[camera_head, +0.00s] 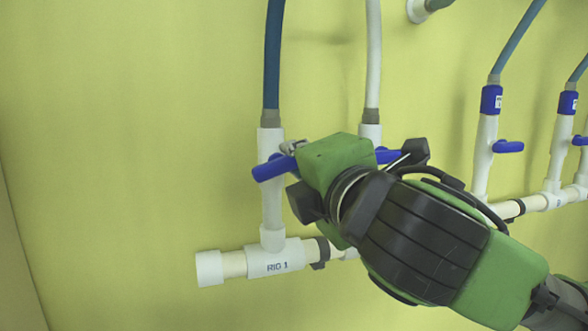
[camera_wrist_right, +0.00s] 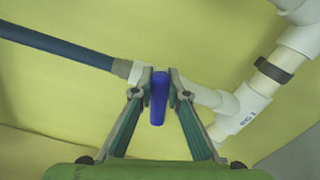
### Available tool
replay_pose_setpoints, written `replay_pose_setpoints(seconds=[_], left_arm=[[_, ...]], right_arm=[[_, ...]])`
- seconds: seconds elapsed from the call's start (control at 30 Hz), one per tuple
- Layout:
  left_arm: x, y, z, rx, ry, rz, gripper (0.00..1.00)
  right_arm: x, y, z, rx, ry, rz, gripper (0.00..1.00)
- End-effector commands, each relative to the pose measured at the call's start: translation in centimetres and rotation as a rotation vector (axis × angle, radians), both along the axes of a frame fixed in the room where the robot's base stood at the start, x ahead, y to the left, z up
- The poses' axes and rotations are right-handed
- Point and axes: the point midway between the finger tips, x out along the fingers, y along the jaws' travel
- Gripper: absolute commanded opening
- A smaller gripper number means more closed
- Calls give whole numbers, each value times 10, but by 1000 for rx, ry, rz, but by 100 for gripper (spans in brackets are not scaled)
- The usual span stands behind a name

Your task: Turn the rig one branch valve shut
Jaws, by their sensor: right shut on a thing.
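My right gripper (camera_head: 292,152) covers part of the handle. In the right wrist view, the blue handle (camera_wrist_right: 158,105) stands between the fingertips of my right gripper (camera_wrist_right: 160,76), which is shut on it. My left gripper is out of view.
A second branch (camera_head: 370,131) with a white hose and a blue handle (camera_head: 387,156) stands just right, partly behind my right gripper. More branches with blue handles (camera_head: 508,146) are further right. The wall to the left is clear.

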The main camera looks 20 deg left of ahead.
Motion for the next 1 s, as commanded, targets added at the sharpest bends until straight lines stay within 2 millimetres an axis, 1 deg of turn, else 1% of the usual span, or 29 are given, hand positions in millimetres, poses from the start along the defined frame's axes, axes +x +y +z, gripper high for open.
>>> replay_pose_setpoints(seconds=[0.03, 0.1, 0.43, 0.7, 1.0], left_arm=[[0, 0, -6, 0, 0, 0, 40], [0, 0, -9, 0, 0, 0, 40], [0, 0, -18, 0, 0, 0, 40], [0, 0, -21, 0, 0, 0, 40], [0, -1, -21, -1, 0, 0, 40]], right_arm=[[1, -1, -4, 34, 23, -2, 0], [1, -1, -5, 77, 53, -1, 0], [1, -1, -8, 219, 150, -2, 0], [1, -1, -8, 260, 176, -2, 0], [1, -1, -8, 264, 180, -2, 0]])
